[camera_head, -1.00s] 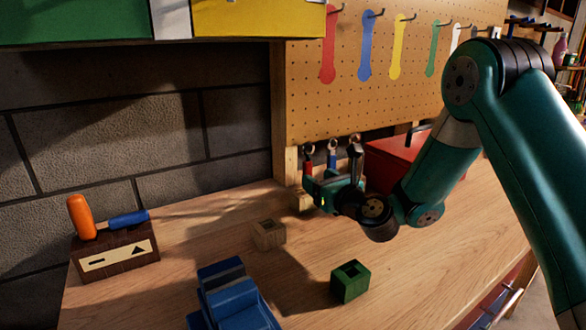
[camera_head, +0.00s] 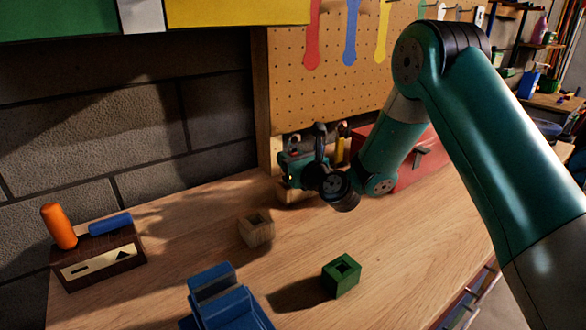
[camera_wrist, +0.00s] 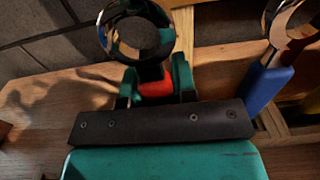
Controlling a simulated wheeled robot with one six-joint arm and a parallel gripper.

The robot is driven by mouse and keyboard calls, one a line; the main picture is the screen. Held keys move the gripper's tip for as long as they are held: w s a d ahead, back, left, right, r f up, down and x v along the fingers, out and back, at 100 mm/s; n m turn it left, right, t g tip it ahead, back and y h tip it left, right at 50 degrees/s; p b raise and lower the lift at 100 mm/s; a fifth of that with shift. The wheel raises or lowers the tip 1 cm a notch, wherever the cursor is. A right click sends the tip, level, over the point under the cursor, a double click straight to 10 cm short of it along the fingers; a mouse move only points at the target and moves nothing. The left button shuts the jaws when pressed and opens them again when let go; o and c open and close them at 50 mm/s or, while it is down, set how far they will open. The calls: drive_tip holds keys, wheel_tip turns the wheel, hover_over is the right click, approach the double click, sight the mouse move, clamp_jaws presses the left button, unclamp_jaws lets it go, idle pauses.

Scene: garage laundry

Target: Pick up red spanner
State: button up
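The red spanner (camera_wrist: 155,83) stands upright in the wrist view, with a shiny metal ring on top and a red handle below. My gripper (camera_wrist: 156,88) has one teal finger on each side of the red handle, and both appear to touch it. The handle's lower part is hidden behind the gripper's dark bar. In the head view my gripper (camera_head: 297,168) is at the wooden rack (camera_head: 292,193), and a little red of the spanner (camera_head: 295,152) shows there. I cannot tell whether the spanner is clear of the rack.
A blue spanner (camera_wrist: 268,82) stands close on the right, with a yellow handle (camera_head: 340,150) beyond. A red toolbox (camera_head: 415,160) is behind my arm. A wooden block (camera_head: 256,231), green block (camera_head: 341,276) and blue vise-like object (camera_head: 228,303) stand in front. Bench between them is bare.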

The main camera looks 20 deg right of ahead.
clamp_jaws()
drive_tip(key=shift+r, duration=0.15)
wheel_tip(320, 180, up, 20)
drive_tip(key=p, duration=0.6)
